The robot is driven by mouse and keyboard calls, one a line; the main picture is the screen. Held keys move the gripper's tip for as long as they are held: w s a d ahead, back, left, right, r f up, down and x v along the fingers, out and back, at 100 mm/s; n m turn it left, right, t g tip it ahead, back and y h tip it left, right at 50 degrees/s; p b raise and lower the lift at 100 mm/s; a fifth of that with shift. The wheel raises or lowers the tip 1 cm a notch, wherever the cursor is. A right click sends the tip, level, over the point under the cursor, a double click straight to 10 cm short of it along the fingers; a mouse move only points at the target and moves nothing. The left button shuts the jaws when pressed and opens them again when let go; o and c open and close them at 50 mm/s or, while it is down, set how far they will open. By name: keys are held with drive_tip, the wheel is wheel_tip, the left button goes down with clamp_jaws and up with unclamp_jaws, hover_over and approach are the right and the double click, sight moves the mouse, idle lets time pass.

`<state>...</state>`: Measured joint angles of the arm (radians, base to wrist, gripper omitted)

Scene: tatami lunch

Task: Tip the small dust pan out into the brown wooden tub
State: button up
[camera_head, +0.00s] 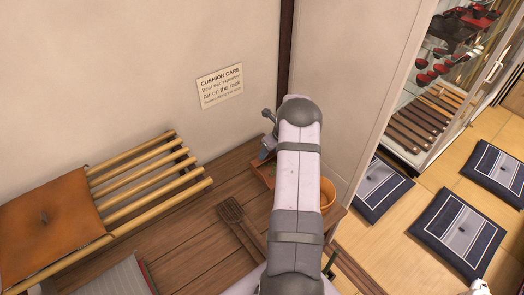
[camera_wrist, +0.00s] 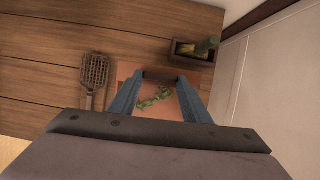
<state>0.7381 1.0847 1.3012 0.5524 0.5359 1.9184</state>
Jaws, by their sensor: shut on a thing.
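My gripper (camera_wrist: 163,78) is shut on the small dust pan (camera_wrist: 205,78), a flat reddish-brown pan with curled green scraps (camera_wrist: 155,98) lying on it.
A dark slatted beater (camera_head: 232,212) lies on the wooden top, left of my arm. A bamboo rack (camera_head: 150,178) with an orange cushion (camera_head: 45,222) is further left. A dark box (camera_wrist: 195,50) holding a greenish object is near the wall.

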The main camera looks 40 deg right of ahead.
drive_tip(key=s+d+r+b, duration=0.1)
drive_tip(key=s+d, duration=0.9)
wheel_tip(320, 180, down, 5)
drive_tip(key=b, duration=0.4)
drive_tip(key=s+r+t+y+b, duration=0.1)
drive_tip(key=s+t+b, duration=0.6)
drive_tip(key=b, duration=1.2)
drive_tip(key=shift+d+r+n+t, duration=0.2)
drive_tip(key=shift+n+t, duration=0.2)
drive_tip(key=shift+t, duration=0.2)
idle(1.0)
drive_tip(key=w+r+g+p, duration=0.1)
drive_tip(key=r+p, duration=0.1)
drive_tip(key=w+r+g+p, duration=0.1)
drive_tip(key=w+g, duration=0.1)
drive_tip(key=shift+w+a+r+g+p, duration=0.2)
drive_tip(key=shift+r+g+p, duration=0.1)
drive_tip(key=shift+r+p, duration=0.1)
drive_tip(key=shift+w+r+p, duration=0.1)
drive_tip(key=shift+p, duration=0.25)
